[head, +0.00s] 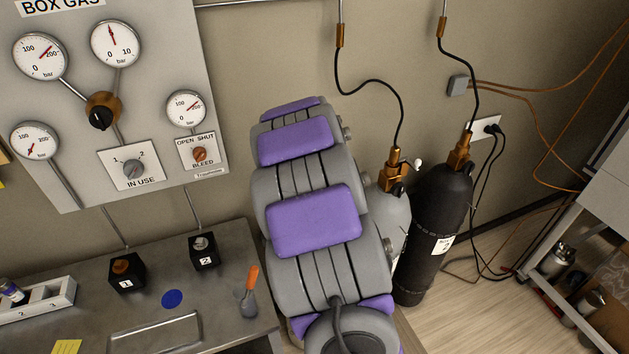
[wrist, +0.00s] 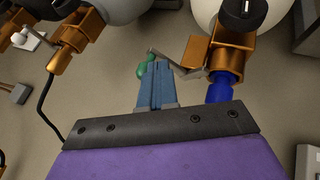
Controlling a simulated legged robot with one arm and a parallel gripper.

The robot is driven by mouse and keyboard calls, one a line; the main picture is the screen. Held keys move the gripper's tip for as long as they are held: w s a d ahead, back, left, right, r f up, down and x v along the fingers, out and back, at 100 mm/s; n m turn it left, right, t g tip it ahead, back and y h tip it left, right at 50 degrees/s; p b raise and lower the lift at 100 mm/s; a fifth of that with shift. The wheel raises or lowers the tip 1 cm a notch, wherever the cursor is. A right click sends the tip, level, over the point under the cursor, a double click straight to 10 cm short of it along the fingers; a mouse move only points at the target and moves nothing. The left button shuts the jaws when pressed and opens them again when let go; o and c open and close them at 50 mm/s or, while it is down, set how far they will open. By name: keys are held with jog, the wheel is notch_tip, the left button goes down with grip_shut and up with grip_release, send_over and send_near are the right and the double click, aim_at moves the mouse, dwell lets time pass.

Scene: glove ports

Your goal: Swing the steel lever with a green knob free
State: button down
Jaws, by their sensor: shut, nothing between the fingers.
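In the wrist view a thin steel lever (wrist: 172,60) runs left from a brass valve body (wrist: 208,52). A green knob (wrist: 146,67) is at the lever's free end, partly hidden by my fingertips. My gripper (wrist: 156,66) has its blue fingers shut together with nothing between them. The fingertips overlap the knob's right side in the picture and lie just below the lever. Whether they touch either one, I cannot tell. In the head view my purple and grey arm hides the gripper, the lever and its green knob.
A grey cylinder (head: 388,218) and a black cylinder (head: 437,225) stand close right of my arm, with hoses above. A blue fitting (wrist: 225,88) sits below the brass valve. A gauge panel (head: 205,75) and bench (head: 225,262) are left. A shelf unit (head: 575,230) is right.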

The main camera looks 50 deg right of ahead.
jog(key=d, duration=0.3)
jog(key=shift+d, duration=0.35)
jog(key=shift+w+r, duration=0.1)
jog(key=shift+r, duration=0.2)
dwell(0.6)
